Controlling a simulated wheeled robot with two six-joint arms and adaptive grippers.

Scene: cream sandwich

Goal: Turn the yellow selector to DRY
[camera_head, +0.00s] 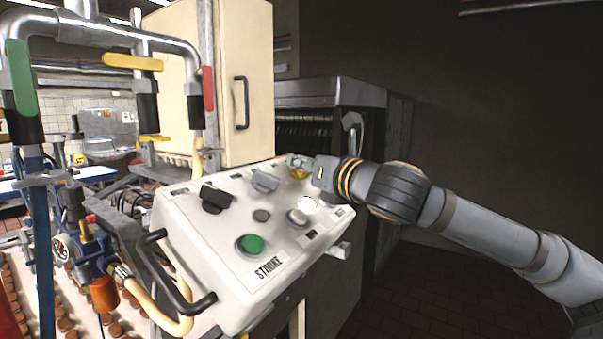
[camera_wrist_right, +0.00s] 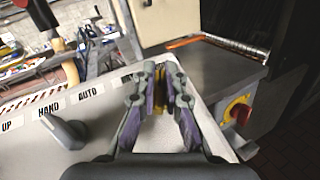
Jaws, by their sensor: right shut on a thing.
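The yellow selector (camera_head: 298,174) sits at the far right corner of the slanted white control panel (camera_head: 196,228). My right gripper (camera_head: 303,164) reaches it from the right and is shut on it. In the right wrist view, the purple-padded fingers of the gripper (camera_wrist_right: 161,80) stand on both sides of the yellow knob (camera_wrist_right: 159,92), which is mostly hidden between them. I cannot read DRY anywhere or tell which position the knob points to. My left gripper is out of view.
A cream cabinet (camera_head: 245,60) stands behind. Pipes with coloured levers fill the left. Floor at the right is clear.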

